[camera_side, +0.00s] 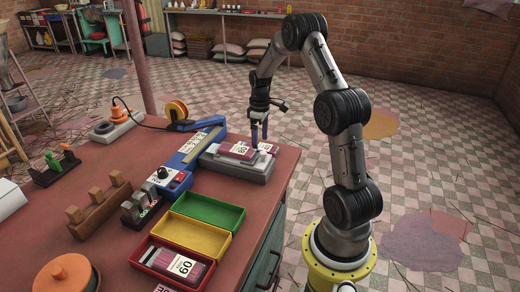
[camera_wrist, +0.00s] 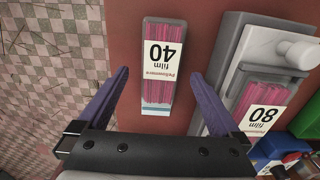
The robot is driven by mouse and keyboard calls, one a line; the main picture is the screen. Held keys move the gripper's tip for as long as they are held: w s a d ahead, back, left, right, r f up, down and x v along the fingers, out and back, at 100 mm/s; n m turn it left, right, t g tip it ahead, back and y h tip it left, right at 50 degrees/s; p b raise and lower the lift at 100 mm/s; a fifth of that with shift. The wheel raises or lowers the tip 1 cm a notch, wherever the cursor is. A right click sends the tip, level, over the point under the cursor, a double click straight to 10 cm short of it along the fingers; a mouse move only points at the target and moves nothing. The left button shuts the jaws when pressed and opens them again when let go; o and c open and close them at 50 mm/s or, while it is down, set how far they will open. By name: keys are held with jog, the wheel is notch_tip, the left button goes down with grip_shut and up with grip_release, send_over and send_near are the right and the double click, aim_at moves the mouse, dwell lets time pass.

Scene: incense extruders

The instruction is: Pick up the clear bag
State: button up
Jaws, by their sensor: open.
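A clear bag of pink sticks with a white label reading 40 (camera_wrist: 158,92) lies flat on the red-brown tabletop in the wrist view. In the side view its label end (camera_side: 268,148) shows behind the grey block, partly hidden. My gripper (camera_wrist: 160,76) is open, with one purple finger on each side of this bag and a gap on both sides. In the side view my gripper (camera_side: 259,134) points down over the table's far right edge. A similar bag labelled 80 (camera_side: 238,150) lies on the grey block (camera_side: 236,170). A third, labelled 60 (camera_side: 180,265), lies in the red tray.
The grey block stands close beside the right finger in the wrist view (camera_wrist: 225,65). A blue sealer (camera_side: 195,148) adjoins it. Green (camera_side: 232,205), yellow and red (camera_side: 137,262) trays line the table's front. The table edge is near the bag, with tiled floor beyond.

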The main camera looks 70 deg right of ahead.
jog(key=shift+f, duration=0.85)
jog(key=shift+c, duration=0.2)
jog(key=c, duration=1.4)
